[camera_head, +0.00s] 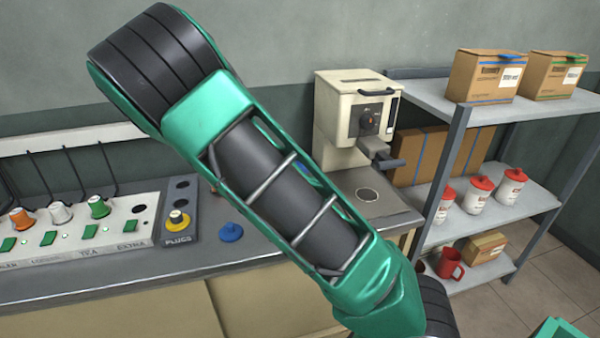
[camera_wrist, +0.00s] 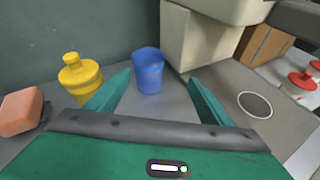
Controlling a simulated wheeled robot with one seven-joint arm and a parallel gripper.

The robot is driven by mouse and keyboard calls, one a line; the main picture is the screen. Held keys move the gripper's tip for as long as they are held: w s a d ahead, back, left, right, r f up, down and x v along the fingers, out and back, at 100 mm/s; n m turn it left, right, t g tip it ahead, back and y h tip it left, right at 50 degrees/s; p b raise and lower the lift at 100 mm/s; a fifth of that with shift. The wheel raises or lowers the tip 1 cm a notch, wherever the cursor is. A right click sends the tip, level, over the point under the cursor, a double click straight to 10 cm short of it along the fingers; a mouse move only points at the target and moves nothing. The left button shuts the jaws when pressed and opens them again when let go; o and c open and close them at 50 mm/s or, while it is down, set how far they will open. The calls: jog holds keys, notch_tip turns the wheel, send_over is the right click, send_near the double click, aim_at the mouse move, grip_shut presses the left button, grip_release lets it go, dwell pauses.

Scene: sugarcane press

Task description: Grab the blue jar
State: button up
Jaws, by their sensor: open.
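The blue jar (camera_wrist: 148,72) stands upright on the grey counter in the wrist view, close to the wall and left of the cream machine. Its top looks open, with no lid showing. My gripper (camera_wrist: 160,78) is open, with its green fingers spread and the jar beyond them, in the gap and nearer the left finger. Nothing is held. I cannot tell how far the jar is from the fingertips. In the head view my arm covers most of that spot, and only a small blue patch (camera_head: 303,169) shows through it, perhaps the jar.
A yellow jar (camera_wrist: 80,76) stands just left of the left finger, with a pinkish block (camera_wrist: 20,110) further left. The cream machine (camera_head: 352,110) stands close on the right. A blue plug (camera_head: 231,232) lies near the plug panel (camera_head: 100,222). A shelf (camera_head: 500,108) stands at right.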

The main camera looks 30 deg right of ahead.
jog(key=w+d, duration=0.1)
jog(key=w, duration=0.2)
jog(key=w+d+f+n, duration=0.1)
jog(key=w+d, duration=0.1)
jog(key=w, duration=0.1)
jog(key=w+d+f+n+t, duration=0.1)
jog(key=w+d, duration=0.1)
jog(key=w, duration=0.1)
jog(key=shift+w+f, duration=0.1)
jog(key=shift+f, duration=0.05)
jog(key=shift+c, duration=0.7)
jog(key=c, duration=1.2)
